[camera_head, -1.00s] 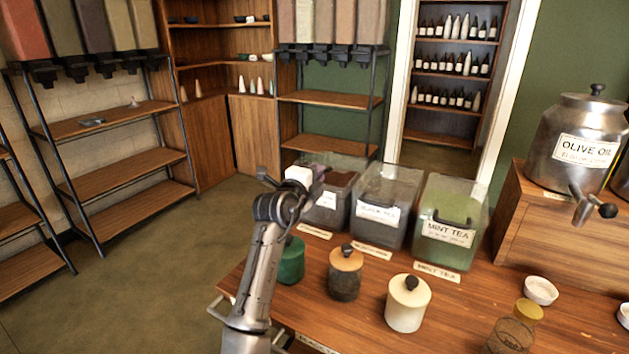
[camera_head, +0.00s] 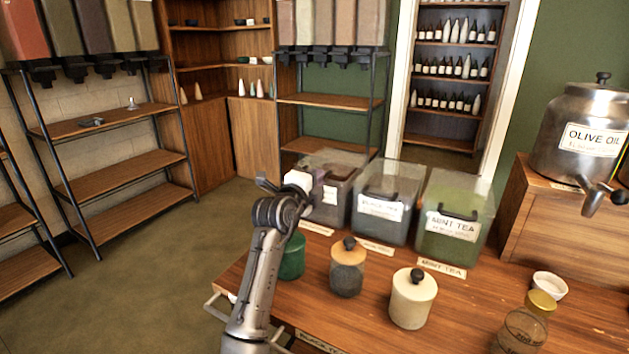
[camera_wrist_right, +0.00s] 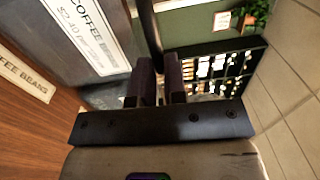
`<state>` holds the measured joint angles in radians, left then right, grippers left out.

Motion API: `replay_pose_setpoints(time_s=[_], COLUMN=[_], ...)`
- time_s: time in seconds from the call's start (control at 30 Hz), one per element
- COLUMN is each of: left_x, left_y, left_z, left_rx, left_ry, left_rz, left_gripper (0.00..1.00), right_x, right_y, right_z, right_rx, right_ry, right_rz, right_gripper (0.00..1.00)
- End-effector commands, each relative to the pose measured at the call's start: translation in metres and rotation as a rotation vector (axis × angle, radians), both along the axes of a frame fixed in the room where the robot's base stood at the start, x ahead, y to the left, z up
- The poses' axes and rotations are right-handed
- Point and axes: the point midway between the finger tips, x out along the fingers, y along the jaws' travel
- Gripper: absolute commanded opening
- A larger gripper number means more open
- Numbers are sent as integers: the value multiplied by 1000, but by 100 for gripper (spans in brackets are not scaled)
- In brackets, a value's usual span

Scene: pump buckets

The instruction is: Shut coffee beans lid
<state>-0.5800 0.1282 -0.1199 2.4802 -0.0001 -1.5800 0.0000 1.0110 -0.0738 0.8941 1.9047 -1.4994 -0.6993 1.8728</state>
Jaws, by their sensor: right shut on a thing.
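The coffee beans bin (camera_head: 333,212) is the leftmost of three clear bins on the wooden counter. Its white label (camera_wrist_right: 85,35) reads "COFFEE" in the right wrist view. My right gripper (camera_head: 319,184) is at the upper front of this bin and partly covers it. In the right wrist view my right gripper (camera_wrist_right: 160,82) is shut on a dark curved bar, which looks like the lid handle (camera_wrist_right: 149,30). The clear lid (camera_head: 338,160) shows over the bin's top, but I cannot tell whether it is fully down. My left gripper is not in view.
The black tea bin (camera_head: 383,225) and mint tea bin (camera_head: 455,245) stand to the right. A green jar (camera_head: 292,258), a wood-lidded jar (camera_head: 347,275) and a cream jar (camera_head: 412,302) stand in front. An olive oil can (camera_head: 580,135) stands at right.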

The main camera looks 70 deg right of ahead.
Motion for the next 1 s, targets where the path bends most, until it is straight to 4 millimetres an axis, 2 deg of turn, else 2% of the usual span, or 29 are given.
replay_pose_setpoints(time_s=[0.03, 0.3, 0.63, 0.77, 1.0], left_x=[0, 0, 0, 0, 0], left_y=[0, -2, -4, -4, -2], left_z=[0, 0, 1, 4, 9], left_rx=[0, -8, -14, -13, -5], left_ry=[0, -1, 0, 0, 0], left_rz=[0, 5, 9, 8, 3], left_gripper=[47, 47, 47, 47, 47], right_x=[-2, -1, 1, 3, 9], right_y=[-1, -1, 4, 18, 65], right_z=[0, 0, 0, 0, -2], right_rx=[1, 0, -1, -1, 1], right_ry=[-2, -1, 0, 0, 1], right_rz=[-5, -2, 0, 3, 2], right_gripper=[13, 38, 38, 38, 38])
